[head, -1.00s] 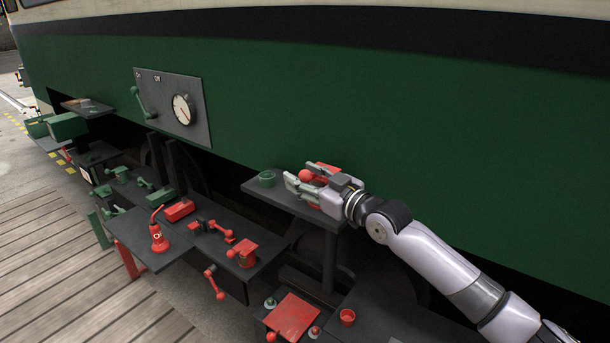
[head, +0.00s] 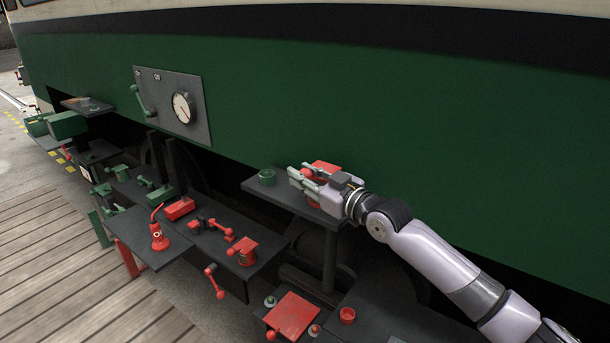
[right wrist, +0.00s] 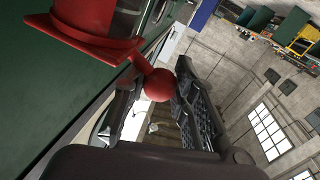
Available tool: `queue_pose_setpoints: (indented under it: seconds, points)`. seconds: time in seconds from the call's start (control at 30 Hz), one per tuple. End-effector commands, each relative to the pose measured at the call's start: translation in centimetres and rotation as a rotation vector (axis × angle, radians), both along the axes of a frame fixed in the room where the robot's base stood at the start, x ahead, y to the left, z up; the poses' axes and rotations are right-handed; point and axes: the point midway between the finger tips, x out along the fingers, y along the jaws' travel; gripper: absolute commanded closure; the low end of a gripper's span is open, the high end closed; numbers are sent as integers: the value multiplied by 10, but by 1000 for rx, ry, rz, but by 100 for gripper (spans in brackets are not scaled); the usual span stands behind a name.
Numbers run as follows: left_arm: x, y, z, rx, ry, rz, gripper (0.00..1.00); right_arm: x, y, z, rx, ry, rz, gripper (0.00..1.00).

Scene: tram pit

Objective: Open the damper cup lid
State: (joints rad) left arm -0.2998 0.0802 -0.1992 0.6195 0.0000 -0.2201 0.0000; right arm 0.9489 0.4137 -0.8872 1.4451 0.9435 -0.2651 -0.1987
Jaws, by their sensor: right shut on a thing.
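The red damper cup (head: 326,167) stands on a small dark shelf beside the green tram side, partly hidden behind my right gripper. In the right wrist view its red body and flat flange (right wrist: 85,25) show at the upper left, with a short red arm ending in a round red knob (right wrist: 158,85). My right gripper (head: 303,178) is shut on this knob, which sits between its two dark fingers in the right wrist view (right wrist: 155,97). How far the lid stands open cannot be told. My left gripper is not in view.
A lower dark bench (head: 205,240) holds several red fittings. A gauge panel (head: 172,108) is on the tram wall. Wooden planks (head: 70,270) lie at the left.

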Motion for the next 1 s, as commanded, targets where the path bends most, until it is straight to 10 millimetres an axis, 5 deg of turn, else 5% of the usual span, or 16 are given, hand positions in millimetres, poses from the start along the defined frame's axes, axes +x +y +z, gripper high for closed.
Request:
queue_pose_setpoints:
  seconds: [0.53,1.0]
  points:
    - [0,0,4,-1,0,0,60,1,0,6,28,40,0,100]
    - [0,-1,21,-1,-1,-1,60,13,-9,43,239,329,1,100]
